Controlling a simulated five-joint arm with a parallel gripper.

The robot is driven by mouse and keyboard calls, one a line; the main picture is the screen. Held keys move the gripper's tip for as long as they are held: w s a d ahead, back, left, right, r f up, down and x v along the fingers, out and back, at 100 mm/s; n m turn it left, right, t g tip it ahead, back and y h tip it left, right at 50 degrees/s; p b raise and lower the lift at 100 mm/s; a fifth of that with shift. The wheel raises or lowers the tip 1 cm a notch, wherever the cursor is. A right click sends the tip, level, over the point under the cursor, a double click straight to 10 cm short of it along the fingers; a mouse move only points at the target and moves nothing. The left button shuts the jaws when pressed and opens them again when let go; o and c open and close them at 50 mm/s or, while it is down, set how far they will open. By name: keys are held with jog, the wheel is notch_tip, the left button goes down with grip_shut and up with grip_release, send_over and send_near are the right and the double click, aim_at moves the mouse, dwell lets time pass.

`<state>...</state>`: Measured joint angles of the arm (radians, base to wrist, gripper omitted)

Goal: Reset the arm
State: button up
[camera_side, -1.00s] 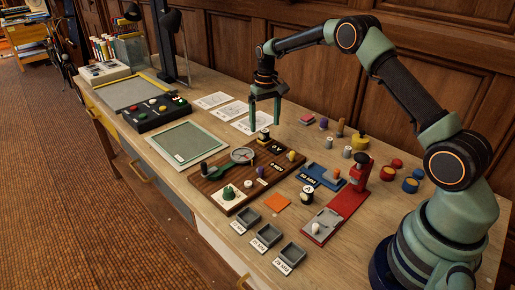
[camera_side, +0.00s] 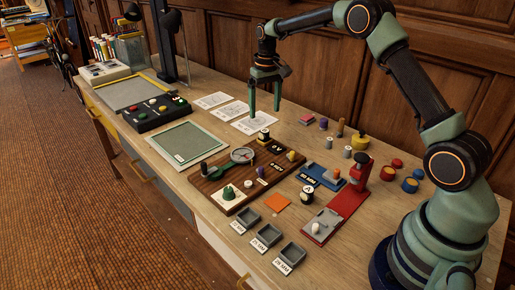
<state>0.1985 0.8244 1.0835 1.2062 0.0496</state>
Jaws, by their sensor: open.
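My gripper (camera_side: 264,106) is open and empty, its two green fingers pointing down. It hangs over the back part of the bench, in front of the white printed sheets (camera_side: 212,100) as seen here. My arm reaches in from the right, with its elbow high. Below and in front of the gripper lies a brown wooden board (camera_side: 222,190) carrying a round dial gauge (camera_side: 242,155) and several small pieces. The height of the fingertips above the bench is hard to tell.
A red stand (camera_side: 345,202), a blue block (camera_side: 318,178) and small grey trays (camera_side: 267,236) stand near the front right. A green drafting board (camera_side: 188,143) and a black button box (camera_side: 155,113) lie to the left. A dark lamp post (camera_side: 165,45) rises at the back.

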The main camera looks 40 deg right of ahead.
jog(key=s+a+r+n+t, duration=0.1)
jog(key=s+a+r+t, duration=0.35)
jog(key=s+r, duration=0.75)
jog(key=s+a+n, duration=0.1)
jog(key=s+a, duration=0.5)
jog(key=s, duration=0.7)
jog(key=shift+n+t, duration=0.35)
jog(key=shift+n, duration=0.05)
jog(key=shift+a, duration=0.1)
